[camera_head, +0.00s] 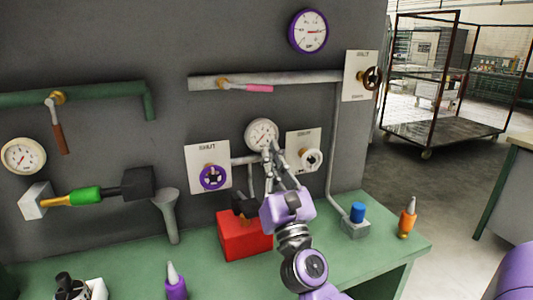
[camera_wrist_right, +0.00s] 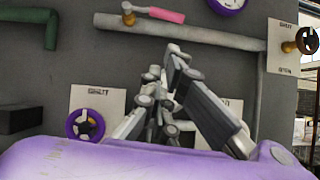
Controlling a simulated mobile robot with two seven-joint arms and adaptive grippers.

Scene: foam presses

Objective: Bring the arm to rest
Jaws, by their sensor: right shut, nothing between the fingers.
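My right gripper (camera_head: 268,157) is shut and empty, its fingers raised in front of the grey wall, in the picture just below the middle gauge (camera_head: 261,134). It also shows in the right wrist view (camera_wrist_right: 160,88), fingertips together, with the purple wrist body below. I cannot tell whether the fingers touch anything on the wall. My left gripper is not in view.
A red box (camera_head: 243,236) stands on the green bench (camera_head: 205,262) beneath the gripper. A blue-topped block (camera_head: 357,217) and an orange bottle (camera_head: 407,219) stand to the right, a purple bottle (camera_head: 175,282) in front. A wheeled cage cart (camera_head: 449,133) stands on the open floor behind.

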